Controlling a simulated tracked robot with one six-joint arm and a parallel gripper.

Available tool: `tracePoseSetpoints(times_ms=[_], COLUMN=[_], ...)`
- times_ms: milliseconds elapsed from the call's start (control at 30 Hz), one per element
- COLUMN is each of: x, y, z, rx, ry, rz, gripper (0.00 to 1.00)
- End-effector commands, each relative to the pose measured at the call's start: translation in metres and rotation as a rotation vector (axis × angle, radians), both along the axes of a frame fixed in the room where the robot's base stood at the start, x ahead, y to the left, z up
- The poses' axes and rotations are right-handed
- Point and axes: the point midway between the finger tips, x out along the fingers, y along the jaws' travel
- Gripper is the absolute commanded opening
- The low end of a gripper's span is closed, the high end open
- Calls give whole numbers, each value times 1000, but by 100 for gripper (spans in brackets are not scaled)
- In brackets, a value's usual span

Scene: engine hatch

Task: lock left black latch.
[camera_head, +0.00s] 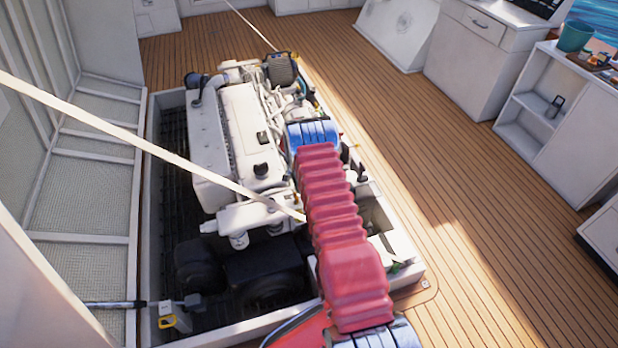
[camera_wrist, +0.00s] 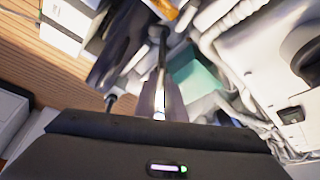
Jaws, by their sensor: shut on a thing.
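In the wrist view, my gripper (camera_wrist: 160,108) is at the middle, its fingers close together around the lower end of a thin dark rod (camera_wrist: 162,55). The fingers are shut on it. The rod runs up toward an orange part (camera_wrist: 163,9). I cannot tell whether this rod is the left black latch. In the head view, my red and blue arm reaches over the right side of the engine hatch and hides my gripper. A small dark part (camera_head: 362,173) stands on the hatch's right side. Another dark fitting (camera_head: 190,301) sits at the near left corner.
The white engine (camera_head: 230,130) fills the open hatch, with black parts (camera_head: 265,280) at its near end. The raised lid (camera_head: 80,190) stands at the left. A pale rope (camera_head: 150,137) crosses over the engine. Wooden deck (camera_head: 440,180) at the right is clear.

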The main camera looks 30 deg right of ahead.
Motion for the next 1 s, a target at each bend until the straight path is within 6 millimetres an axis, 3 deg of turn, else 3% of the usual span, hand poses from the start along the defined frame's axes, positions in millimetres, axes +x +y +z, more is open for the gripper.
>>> tracePoseSetpoints(times_ms=[500, 1000], x=[5, 5], y=[2, 2], z=[-1, -1], rx=[1, 2], ry=[-1, -1], rz=[-446, -596], gripper=[0, 0])
